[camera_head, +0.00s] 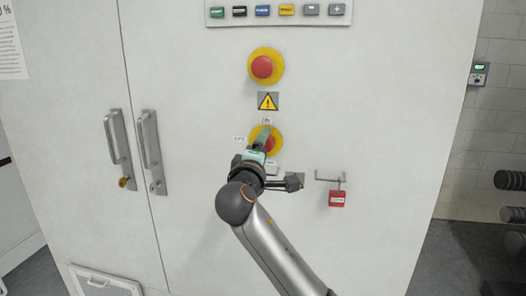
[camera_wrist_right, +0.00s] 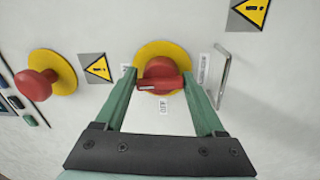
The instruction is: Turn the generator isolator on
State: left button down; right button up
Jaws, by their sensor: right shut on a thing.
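The generator isolator is a red rotary knob on a round yellow plate (camera_head: 277,135) on the white cabinet front. An ON label (camera_head: 265,121) sits above it and another label (camera_head: 239,139) to its left. My right gripper (camera_head: 264,137) reaches it from below and partly hides it. In the right wrist view the red knob (camera_wrist_right: 163,77) sits between the green fingers of my right gripper (camera_wrist_right: 167,82), which is shut on it. The knob's white mark is at its left end there, roughly toward the label at the left of the plate. My left gripper is not in view.
A red emergency button (camera_head: 262,67) and a warning sign (camera_head: 268,101) are above. A red padlock (camera_head: 337,198) hangs from a bracket to the right. Two door handles (camera_head: 149,138) stand at the left, and a button panel (camera_head: 279,11) runs along the top.

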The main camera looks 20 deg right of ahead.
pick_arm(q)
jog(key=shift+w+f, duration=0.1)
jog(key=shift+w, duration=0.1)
pick_arm(e)
jog(key=shift+f+m, duration=0.35)
jog(key=shift+m, duration=0.05)
jog(key=o, duration=1.1)
jog(key=shift+w, duration=0.1)
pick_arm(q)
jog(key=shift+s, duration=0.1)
pick_arm(e)
jog(key=shift+o, duration=0.2)
jog(key=shift+r, duration=0.1)
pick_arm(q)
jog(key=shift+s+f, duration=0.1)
pick_arm(e)
jog(key=shift+r, duration=0.1)
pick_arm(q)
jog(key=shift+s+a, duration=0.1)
